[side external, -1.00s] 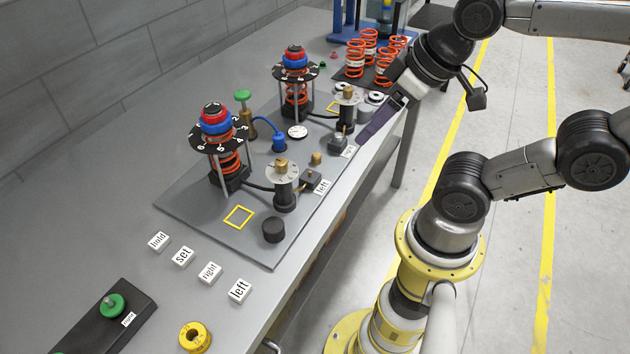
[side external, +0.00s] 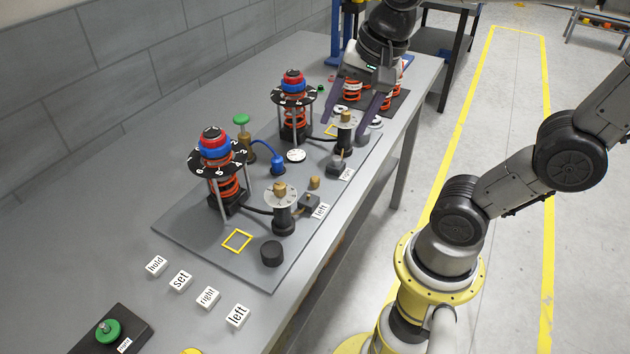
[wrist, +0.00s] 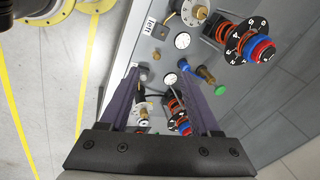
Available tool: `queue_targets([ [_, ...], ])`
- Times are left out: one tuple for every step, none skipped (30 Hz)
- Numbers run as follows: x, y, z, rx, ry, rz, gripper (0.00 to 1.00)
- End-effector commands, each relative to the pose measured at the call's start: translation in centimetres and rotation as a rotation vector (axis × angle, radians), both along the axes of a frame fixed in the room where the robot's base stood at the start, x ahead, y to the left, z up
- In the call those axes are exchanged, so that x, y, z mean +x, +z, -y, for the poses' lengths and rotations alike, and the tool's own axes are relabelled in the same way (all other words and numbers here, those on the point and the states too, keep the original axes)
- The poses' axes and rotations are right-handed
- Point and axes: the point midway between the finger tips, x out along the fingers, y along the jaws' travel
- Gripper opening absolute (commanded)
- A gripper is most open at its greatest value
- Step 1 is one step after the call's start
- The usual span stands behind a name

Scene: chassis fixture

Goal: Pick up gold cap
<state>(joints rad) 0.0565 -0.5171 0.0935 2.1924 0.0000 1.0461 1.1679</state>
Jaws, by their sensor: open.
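A small gold cap (side external: 315,182) sits on the grey plate beside the left-labelled block, and it also shows in the wrist view (wrist: 157,56). Another gold cap (side external: 279,188) tops the left dial post. A third gold cap (side external: 346,116) tops the right dial post. My gripper (side external: 345,121) is open and empty, its two purple fingers spread to either side of the right dial post.
Two spring towers with numbered black discs (side external: 217,162) (side external: 293,93) stand on the plate, left of the posts. Orange springs (side external: 394,88) stand on a dark mat behind. A black knob (side external: 272,253) and white word tiles (side external: 181,280) lie nearer the front.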

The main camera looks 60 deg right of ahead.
Motion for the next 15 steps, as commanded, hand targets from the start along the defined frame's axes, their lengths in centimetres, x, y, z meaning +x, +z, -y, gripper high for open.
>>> queue_targets([
  [1.5,-0.2,0.5,0.035,-0.123,-0.043,0.64],
  [2.3,-0.4,0.9,0.056,-0.202,-0.069,0.64],
  [3.5,-0.8,1.4,0.081,-0.305,-0.105,0.64],
  [4.4,-1.2,1.8,0.095,-0.376,-0.128,0.64],
  [5.1,-1.6,2.1,0.106,-0.435,-0.151,0.64],
  [6.0,-2.1,2.7,0.115,-0.498,-0.181,0.64],
  [6.6,-2.6,3.0,0.12,-0.53,-0.202,0.64],
  [7.1,-3.1,3.3,0.121,-0.553,-0.219,0.64],
  [7.7,-3.7,3.8,0.121,-0.572,-0.24,0.64],
  [8.0,-4.1,4.0,0.12,-0.578,-0.255,0.64],
  [8.2,-4.5,4.2,0.119,-0.583,-0.268,0.64],
  [8.5,-5.0,4.5,0.118,-0.589,-0.283,0.64],
  [8.5,-5.4,4.6,0.118,-0.594,-0.293,0.64],
  [8.5,-5.7,4.8,0.117,-0.598,-0.301,0.64],
  [8.4,-6.0,4.9,0.117,-0.601,-0.31,0.64],
])
